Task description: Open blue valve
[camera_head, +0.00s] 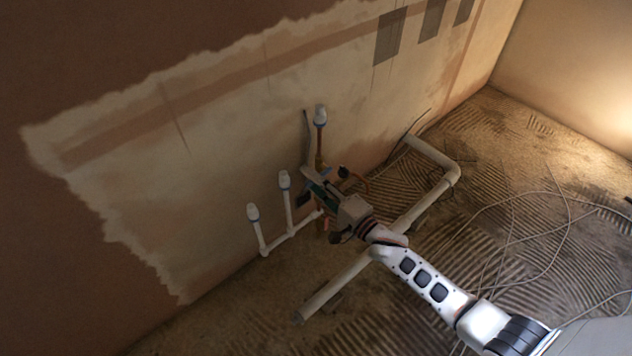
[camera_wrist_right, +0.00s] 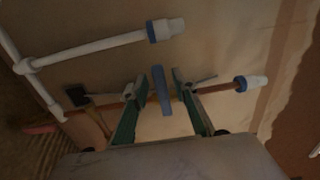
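The blue valve handle (camera_wrist_right: 161,90) shows in the right wrist view as a flat blue lever across a copper pipe (camera_wrist_right: 221,87). My right gripper (camera_wrist_right: 157,88) is open, with one green-sided finger on each side of the lever. I see gaps between the lever and both fingers, and nothing is gripped. In the head view, my right gripper (camera_head: 315,182) is at the pipes by the wall and hides most of the valve. My left gripper is in neither view.
White capped pipes (camera_head: 287,200) stand left of my right gripper. A thick pale pipe (camera_head: 334,285) lies on the ridged floor below my arm. Loose cables (camera_head: 513,215) spread over the floor at right. The plastered wall (camera_head: 235,150) is close behind.

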